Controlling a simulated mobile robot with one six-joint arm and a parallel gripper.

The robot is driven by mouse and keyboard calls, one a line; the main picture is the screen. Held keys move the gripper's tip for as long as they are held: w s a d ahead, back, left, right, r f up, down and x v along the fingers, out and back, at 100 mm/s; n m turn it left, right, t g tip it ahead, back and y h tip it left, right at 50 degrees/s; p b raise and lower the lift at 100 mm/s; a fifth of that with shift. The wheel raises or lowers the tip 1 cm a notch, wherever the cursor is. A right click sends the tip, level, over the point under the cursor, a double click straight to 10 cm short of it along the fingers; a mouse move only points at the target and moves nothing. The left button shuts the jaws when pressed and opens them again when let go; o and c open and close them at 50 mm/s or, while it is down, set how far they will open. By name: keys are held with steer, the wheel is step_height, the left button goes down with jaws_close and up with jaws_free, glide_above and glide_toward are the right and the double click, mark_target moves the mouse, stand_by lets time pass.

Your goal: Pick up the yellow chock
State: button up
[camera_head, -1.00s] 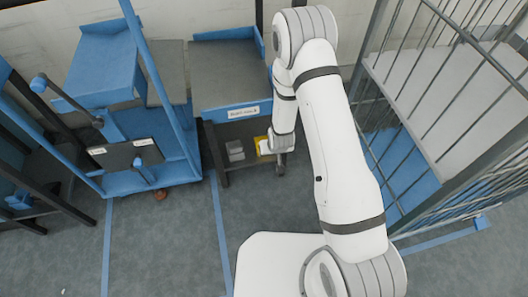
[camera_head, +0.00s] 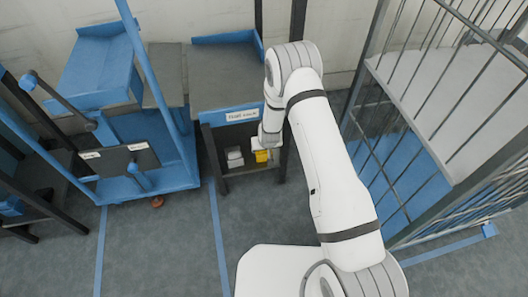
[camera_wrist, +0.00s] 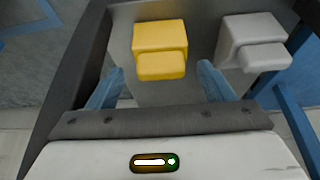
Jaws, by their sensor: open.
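The yellow chock (camera_wrist: 160,48) sits on a grey shelf, straight ahead of my gripper in the wrist view. It is a blocky piece with a lower step on the near side. In the head view the yellow chock (camera_head: 261,155) shows partly, beside the end of my arm. My gripper (camera_wrist: 160,85) is open, with one blue finger to the left and one to the right of the chock's near end. The fingers look apart from the chock. In the head view the fingers are hidden by my arm.
A grey chock (camera_wrist: 252,42) of like shape sits just right of the yellow one. The shelf (camera_head: 232,174) is under a blue-edged bench top (camera_head: 222,80). Dark posts frame the shelf. A blue cart (camera_head: 160,178) stands left, and a barred cage (camera_head: 440,110) stands right.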

mark_target(261, 156)
steer(key=b+x, duration=0.1)
steer(key=x, duration=0.4)
steer(key=shift+w+a+b, duration=0.15)
steer(key=shift+w+b, duration=0.25)
steer(key=shift+w, duration=0.05)
steer(key=shift+c, duration=0.5)
steer(key=c, duration=0.9)
